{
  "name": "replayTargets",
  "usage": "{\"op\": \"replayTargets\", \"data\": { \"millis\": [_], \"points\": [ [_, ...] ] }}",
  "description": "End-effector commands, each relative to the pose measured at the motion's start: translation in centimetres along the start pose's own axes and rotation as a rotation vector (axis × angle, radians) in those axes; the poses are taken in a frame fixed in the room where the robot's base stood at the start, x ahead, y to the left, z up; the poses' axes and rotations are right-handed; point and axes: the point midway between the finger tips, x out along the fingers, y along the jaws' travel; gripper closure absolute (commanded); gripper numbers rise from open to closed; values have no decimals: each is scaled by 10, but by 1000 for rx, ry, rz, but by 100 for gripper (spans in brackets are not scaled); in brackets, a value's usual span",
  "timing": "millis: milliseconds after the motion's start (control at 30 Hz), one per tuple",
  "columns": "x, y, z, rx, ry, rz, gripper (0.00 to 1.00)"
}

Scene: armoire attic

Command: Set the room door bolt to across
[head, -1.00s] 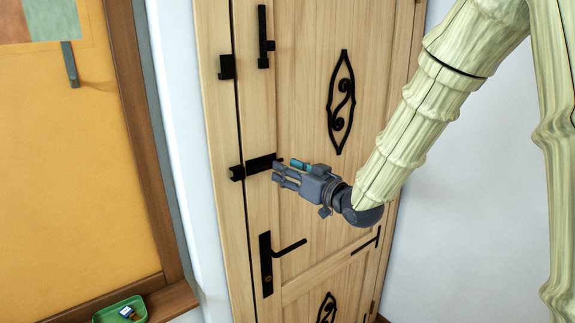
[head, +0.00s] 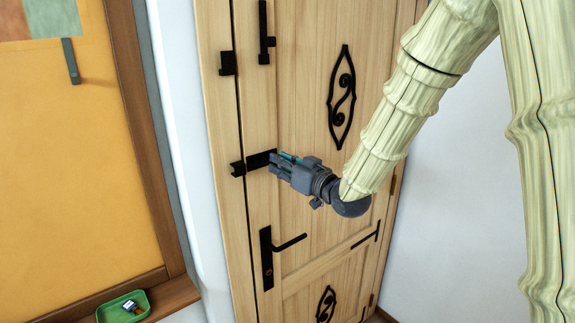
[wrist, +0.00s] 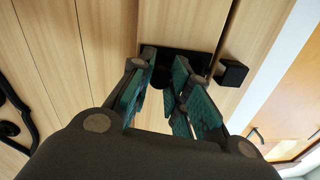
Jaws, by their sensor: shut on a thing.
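The room door bolt (head: 260,160) is a black horizontal plate on the wooden door, left of the door's middle. It also shows in the wrist view (wrist: 190,60). Its black keeper (head: 237,169) sits to the left on the frame side of the door seam; in the wrist view the keeper (wrist: 231,72) is on the right, with bare wood between it and the plate. My gripper (head: 274,162) is at the right end of the bolt. In the wrist view its teal-padded fingers (wrist: 168,95) are closed around a dark knob, mostly hidden between them.
Above is a vertical black bar (head: 263,32) with a separate black block (head: 227,63) beside it. A door handle (head: 288,243) juts out below my gripper. A green tray (head: 140,309) sits on the ledge at lower left. The wall at right is bare.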

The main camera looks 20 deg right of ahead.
Motion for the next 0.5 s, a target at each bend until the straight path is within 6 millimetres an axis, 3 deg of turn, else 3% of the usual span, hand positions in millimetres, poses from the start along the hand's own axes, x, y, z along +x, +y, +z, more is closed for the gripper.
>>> {"op": "replayTargets", "data": {
  "millis": [133, 400, 500],
  "points": [
    [0, -2, 1, 0, 1, 0, 100],
    [2, -36, 7, 0, 1, -1, 100],
    [2, -38, 6, 0, 0, 0, 100]
  ]
}}
